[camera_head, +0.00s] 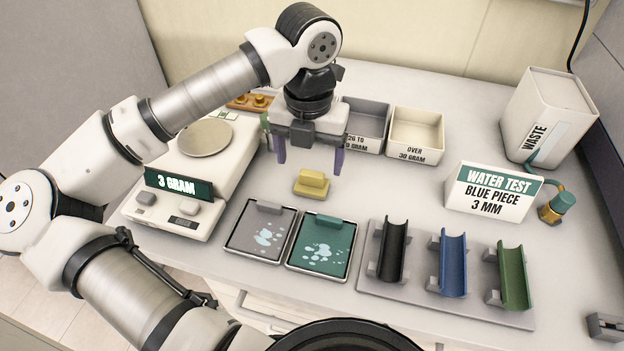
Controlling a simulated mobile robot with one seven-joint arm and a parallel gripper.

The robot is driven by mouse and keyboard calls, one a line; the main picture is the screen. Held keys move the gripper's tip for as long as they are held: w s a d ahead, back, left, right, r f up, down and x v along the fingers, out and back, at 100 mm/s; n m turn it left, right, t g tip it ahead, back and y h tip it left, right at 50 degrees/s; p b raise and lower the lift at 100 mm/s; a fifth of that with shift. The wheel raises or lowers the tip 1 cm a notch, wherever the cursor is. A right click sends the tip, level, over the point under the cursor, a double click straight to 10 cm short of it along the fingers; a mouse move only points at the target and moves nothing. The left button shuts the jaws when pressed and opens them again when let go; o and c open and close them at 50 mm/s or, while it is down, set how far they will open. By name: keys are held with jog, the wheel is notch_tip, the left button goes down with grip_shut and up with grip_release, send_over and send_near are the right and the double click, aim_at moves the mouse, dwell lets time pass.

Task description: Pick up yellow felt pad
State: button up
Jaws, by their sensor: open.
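The yellow felt pad (312,184) is a small block with a raised grip on top. It lies on the white table, behind the grey and green trays. My gripper (311,170) is open and empty, pointing down. Its two purple fingers hang above and slightly behind the pad, apart from it, one toward each side. The pad is fully visible.
A scale (206,137) reading 3 GRAM stands left. The grey tray (238,245) and green tray (293,262) are in front. A rack (372,286) of black, blue and green channels is front right. Bins (417,133), a water test sign (490,192) and waste box (547,112) stand behind and right.

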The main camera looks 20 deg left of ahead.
aim_at(312, 173)
jog(key=shift+s+d+f+p, duration=0.1)
jog(key=shift+f+p, duration=0.2)
jog(key=shift+f, duration=0.55)
jog(key=shift+w+d+f+p, duration=0.1)
jog(key=shift+f+p, duration=0.15)
jog(key=shift+f, duration=0.65)
jog(key=shift+s+d+f+p, duration=0.1)
jog(key=shift+f+p, duration=0.2)
jog(key=shift+f, duration=0.55)
jog(key=c, duration=1.1)
jog(key=shift+o, duration=0.2)
jog(key=shift+r, duration=0.15)
notch_tip(312, 173, up, 18)
jog(key=b, duration=0.2)
jog(key=o, duration=0.4)
jog(key=c, duration=0.3)
jog(key=shift+c, duration=0.2)
